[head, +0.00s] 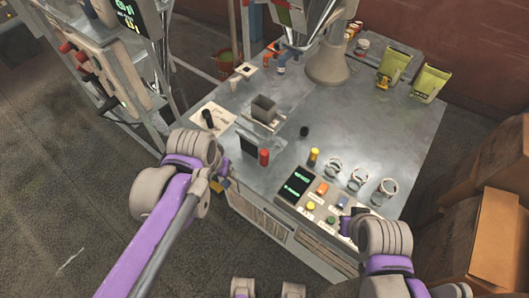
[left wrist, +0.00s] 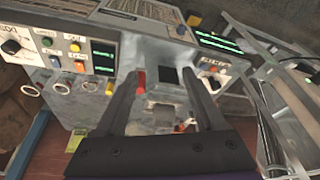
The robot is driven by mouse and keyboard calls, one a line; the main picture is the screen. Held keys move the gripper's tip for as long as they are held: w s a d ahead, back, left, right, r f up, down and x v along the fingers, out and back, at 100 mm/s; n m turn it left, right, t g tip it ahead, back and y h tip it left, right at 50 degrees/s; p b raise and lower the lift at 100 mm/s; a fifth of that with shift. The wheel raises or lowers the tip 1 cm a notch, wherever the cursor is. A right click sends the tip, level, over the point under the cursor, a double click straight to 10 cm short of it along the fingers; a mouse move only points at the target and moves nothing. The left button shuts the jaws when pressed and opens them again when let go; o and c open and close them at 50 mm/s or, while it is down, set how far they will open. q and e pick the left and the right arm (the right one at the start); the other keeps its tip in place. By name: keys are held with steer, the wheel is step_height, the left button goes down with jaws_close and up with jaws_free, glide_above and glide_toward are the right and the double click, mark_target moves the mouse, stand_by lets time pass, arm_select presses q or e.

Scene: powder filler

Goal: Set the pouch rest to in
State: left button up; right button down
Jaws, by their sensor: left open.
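I take the pouch rest to be the grey open-topped holder (head: 264,109) on the steel worktop in the head view; its in or out setting cannot be read. My left gripper (head: 222,178) is in front of the worktop's near left edge, apart from the holder. In the left wrist view its two dark fingers (left wrist: 168,88) are spread with nothing held between them.
A red-capped post (head: 264,157) and dark screen (head: 248,147) stand near the left gripper. The button panel (head: 318,202) lies along the front. Green pouches (head: 394,65) stand at the back right. Cardboard boxes (head: 487,230) are at right.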

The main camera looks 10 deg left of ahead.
arm_select(q)
steer(key=w+d+f+m+g, duration=0.15)
steer(key=w+d, duration=0.25)
steer(key=w, duration=0.5)
steer(key=m+g+b, duration=0.2)
steer(key=m, duration=0.1)
glide_above(265, 156)
steer(key=w, duration=0.2)
steer(key=f, duration=0.4)
steer(key=shift+s+a+f, duration=0.2)
steer(key=shift+f, duration=0.2)
steer(key=shift+w+d+f, duration=0.1)
steer(key=shift+f, duration=0.45)
step_height(265, 156, down, 10)
steer(key=shift+r, duration=0.1)
jaws_close()
